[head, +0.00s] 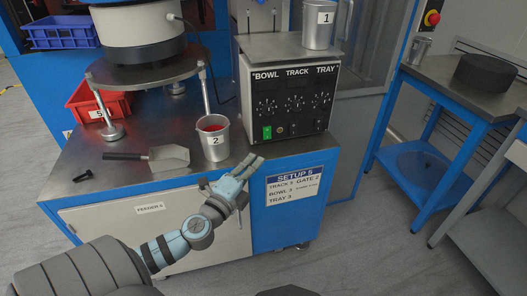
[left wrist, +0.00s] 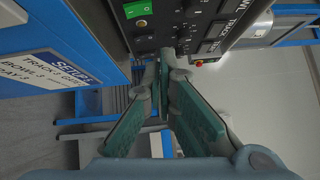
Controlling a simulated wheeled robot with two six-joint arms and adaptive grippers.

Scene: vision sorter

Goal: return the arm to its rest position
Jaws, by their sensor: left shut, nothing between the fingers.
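My left gripper (head: 252,166) is in front of the metal table's front edge, near the blue setup card panel, in the head view. In the left wrist view the two green-padded fingers (left wrist: 163,62) come together at their tips, with nothing between them. They point toward the black control box (head: 290,98), whose knobs and green switch (left wrist: 138,9) also show in the wrist view. My left arm (head: 180,240) reaches up from the lower left in the head view. My right gripper is not in view.
On the metal table (head: 110,178) are metal cup 2 (head: 214,146), a scoop (head: 165,157), a black bolt (head: 83,176) and red bin 5 (head: 97,110). Cup 1 (head: 318,30) stands on the control box. A side table (head: 470,90) is at right. Open floor lies between the tables.

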